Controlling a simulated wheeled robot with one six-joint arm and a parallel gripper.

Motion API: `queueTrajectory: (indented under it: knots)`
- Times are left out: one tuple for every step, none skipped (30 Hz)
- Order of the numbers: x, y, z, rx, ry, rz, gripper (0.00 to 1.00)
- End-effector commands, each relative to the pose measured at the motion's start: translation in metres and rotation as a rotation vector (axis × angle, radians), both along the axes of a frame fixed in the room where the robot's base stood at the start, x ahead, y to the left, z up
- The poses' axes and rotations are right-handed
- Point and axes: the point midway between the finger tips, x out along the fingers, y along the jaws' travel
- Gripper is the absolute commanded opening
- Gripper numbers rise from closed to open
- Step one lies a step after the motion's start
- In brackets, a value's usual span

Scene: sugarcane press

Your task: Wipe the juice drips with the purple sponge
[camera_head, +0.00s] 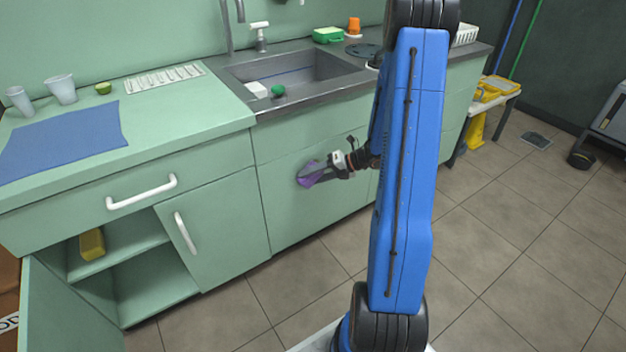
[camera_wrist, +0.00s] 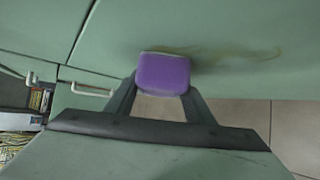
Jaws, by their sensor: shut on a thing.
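The purple sponge (camera_head: 309,174) is in front of the green cabinet front below the sink. My gripper (camera_head: 322,175) is shut on it. In the wrist view the sponge (camera_wrist: 163,73) sits between the two fingers of my gripper (camera_wrist: 160,92). A yellowish-brown juice streak (camera_wrist: 235,52) runs across the green cabinet panel, from behind the sponge toward the right. The sponge overlaps one end of the streak; I cannot tell whether it touches the panel. The streak is not clearly visible in the head view.
A steel sink (camera_head: 290,72) is set in the counter above. An open cabinet door (camera_head: 68,312) stands at the lower left, and a drawer handle (camera_head: 142,192) juts out.

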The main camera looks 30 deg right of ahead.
Motion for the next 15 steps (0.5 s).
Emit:
queueTrajectory:
  knots:
    - [0.001, -0.001, 0.005, -0.002, -0.004, -0.002, 0.23]
    - [0.001, -0.001, 0.007, -0.002, -0.004, -0.002, 0.23]
    - [0.001, -0.001, 0.008, -0.002, -0.004, -0.001, 0.23]
    - [0.001, -0.001, 0.009, -0.002, -0.004, -0.001, 0.23]
    - [0.001, -0.001, 0.009, -0.001, -0.003, -0.001, 0.23]
    - [0.001, -0.002, 0.009, -0.001, -0.003, -0.001, 0.23]
    - [0.001, -0.002, 0.009, -0.001, -0.003, -0.001, 0.23]
    - [0.001, -0.003, 0.009, 0.000, -0.003, -0.003, 0.23]
    - [0.000, -0.005, 0.009, -0.001, -0.003, -0.003, 0.23]
    - [0.000, -0.006, 0.009, -0.001, -0.003, -0.003, 0.23]
    - [0.000, -0.008, 0.009, -0.001, -0.002, -0.004, 0.23]
    - [0.000, -0.011, 0.009, -0.001, -0.002, -0.004, 0.23]
    - [0.000, -0.013, 0.009, -0.001, -0.002, -0.004, 0.23]
    - [0.000, -0.015, 0.008, -0.001, -0.002, -0.004, 0.23]
    - [0.000, -0.018, 0.008, -0.001, -0.001, -0.003, 0.23]
